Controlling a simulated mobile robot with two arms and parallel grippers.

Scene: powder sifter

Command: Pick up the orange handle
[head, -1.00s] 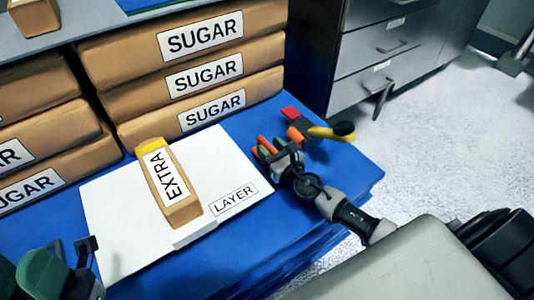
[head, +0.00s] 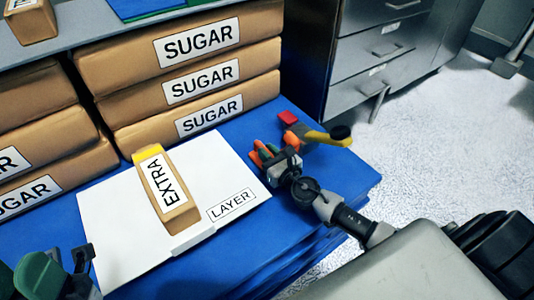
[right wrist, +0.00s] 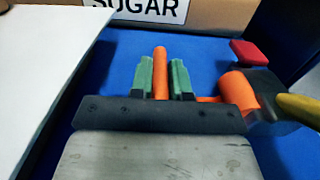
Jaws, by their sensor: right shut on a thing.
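The orange handle (right wrist: 160,72) stands between the two green fingertips of my right gripper (right wrist: 161,80) in the right wrist view, with a finger on each side. My right gripper is shut on it. In the head view the right gripper (head: 276,152) is low over the blue surface, right of the white board, and the handle is small and partly hidden by the fingers. My left gripper (head: 66,272) is at the lower left corner, cut off by the frame; its jaw opening is unclear.
An orange cylinder (right wrist: 238,90) with a yellow-handled tool (head: 325,137) lies close right of the right gripper. A red block (head: 288,118) is behind. A white board (head: 110,215) bears a bag marked EXTRA (head: 167,190). SUGAR bags (head: 190,85) stack behind.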

